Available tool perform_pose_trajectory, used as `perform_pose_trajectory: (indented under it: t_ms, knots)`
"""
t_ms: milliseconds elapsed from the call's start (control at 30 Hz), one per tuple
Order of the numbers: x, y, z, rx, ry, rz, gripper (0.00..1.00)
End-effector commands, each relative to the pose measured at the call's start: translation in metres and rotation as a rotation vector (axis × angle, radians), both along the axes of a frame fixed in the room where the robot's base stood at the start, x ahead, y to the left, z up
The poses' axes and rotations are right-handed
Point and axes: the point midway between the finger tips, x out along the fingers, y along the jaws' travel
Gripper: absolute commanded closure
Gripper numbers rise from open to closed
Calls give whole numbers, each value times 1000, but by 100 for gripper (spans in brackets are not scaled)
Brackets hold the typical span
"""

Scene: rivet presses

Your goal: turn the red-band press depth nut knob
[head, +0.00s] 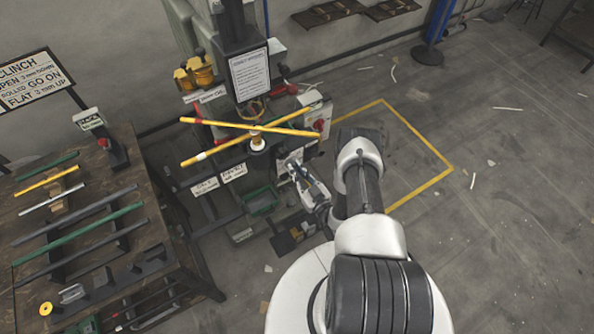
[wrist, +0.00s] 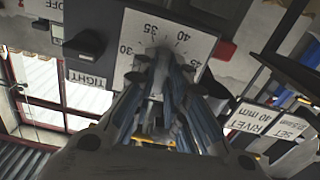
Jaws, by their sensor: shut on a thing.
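My gripper (wrist: 160,65) is at a white dial plate (wrist: 143,28) in the wrist view. The plate carries numbers such as 30, 35, 40 and 45 around its middle. My fingers are shut on the depth nut knob at the plate's centre; they hide most of it, so I cannot read its setting. In the head view my gripper (head: 294,168) is small, at the lower right front of the press (head: 244,75), and the knob cannot be made out there.
Crossed yellow bars (head: 215,149) stick out from the press. A rod-laden table (head: 150,235) stands left; floor at right is open.

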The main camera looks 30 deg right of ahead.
Motion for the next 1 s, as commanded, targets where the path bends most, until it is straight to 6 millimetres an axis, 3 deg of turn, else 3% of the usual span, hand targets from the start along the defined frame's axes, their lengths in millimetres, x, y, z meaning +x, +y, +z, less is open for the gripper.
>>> perform_pose_trajectory:
  t_ms: [567,600,867,1000]
  knots:
    - [2,-1,2,-35,-7,1,100]
    - [2,-1,2,-35,-7,1,85]
    - [1,0,1,-33,-4,0,67]
    - [1,0,1,-32,-3,0,67]
